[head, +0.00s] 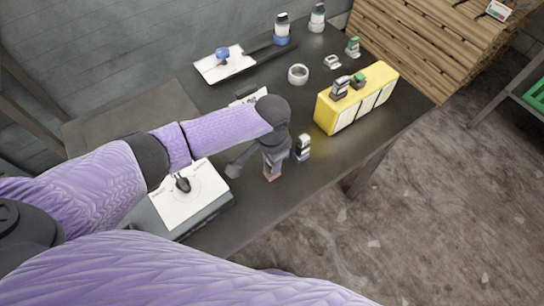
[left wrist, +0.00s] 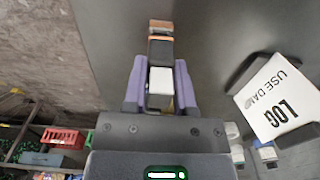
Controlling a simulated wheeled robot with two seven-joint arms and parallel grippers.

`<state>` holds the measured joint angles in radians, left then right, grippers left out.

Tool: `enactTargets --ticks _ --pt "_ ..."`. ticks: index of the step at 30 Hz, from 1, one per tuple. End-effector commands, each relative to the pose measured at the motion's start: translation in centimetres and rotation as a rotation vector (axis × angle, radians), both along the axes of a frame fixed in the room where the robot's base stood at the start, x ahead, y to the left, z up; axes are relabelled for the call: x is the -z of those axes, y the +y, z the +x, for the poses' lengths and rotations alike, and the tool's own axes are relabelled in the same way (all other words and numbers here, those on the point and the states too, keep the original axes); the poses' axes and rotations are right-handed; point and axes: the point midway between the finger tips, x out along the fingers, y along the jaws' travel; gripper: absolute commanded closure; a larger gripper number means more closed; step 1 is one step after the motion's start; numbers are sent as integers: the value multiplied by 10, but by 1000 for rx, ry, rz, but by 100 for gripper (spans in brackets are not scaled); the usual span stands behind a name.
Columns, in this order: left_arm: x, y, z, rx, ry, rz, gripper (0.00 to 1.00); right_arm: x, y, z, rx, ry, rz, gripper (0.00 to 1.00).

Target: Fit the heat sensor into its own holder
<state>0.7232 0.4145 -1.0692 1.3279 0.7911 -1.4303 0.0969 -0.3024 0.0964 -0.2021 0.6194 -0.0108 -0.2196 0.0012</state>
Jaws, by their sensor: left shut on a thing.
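My left gripper (head: 272,152) is shut on a small dark device with a brown tip (head: 271,174). In the left wrist view the device (left wrist: 161,50) sits between the purple fingers (left wrist: 159,92). It shows a white face, a dark body, an orange band and a brown end; I cannot read a label that names it as the heat sensor. A yellow holder block (head: 327,112) with pale front panels stands to the right of the gripper. A grey device (head: 341,88) and a green-topped device (head: 358,80) are at its top. My right gripper is out of view.
A blue-and-white device (head: 302,149) stands close right of my left gripper. A tape roll (head: 298,74), bottles (head: 282,28) and small devices (head: 353,47) stand farther back. A white-topped box (head: 200,205) is at the near left. A log card (left wrist: 277,98) shows in the wrist view.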

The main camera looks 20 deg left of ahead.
Motion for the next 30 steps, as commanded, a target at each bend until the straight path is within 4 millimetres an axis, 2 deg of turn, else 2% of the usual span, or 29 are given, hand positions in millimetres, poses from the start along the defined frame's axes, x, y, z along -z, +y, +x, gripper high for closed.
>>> enactTargets --ticks 5,6,11,19,27,30 --pt "5 0 0 1 1 -1 100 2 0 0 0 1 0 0" --pt "4 0 0 1 0 0 58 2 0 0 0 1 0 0" --pt "4 0 0 1 0 0 25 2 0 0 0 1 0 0" --pt "-1 0 0 0 -1 -1 25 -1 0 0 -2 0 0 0" --pt "-69 0 1 1 -3 -2 25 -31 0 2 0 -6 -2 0" --pt "-86 0 0 1 -2 -1 25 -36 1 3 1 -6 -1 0"
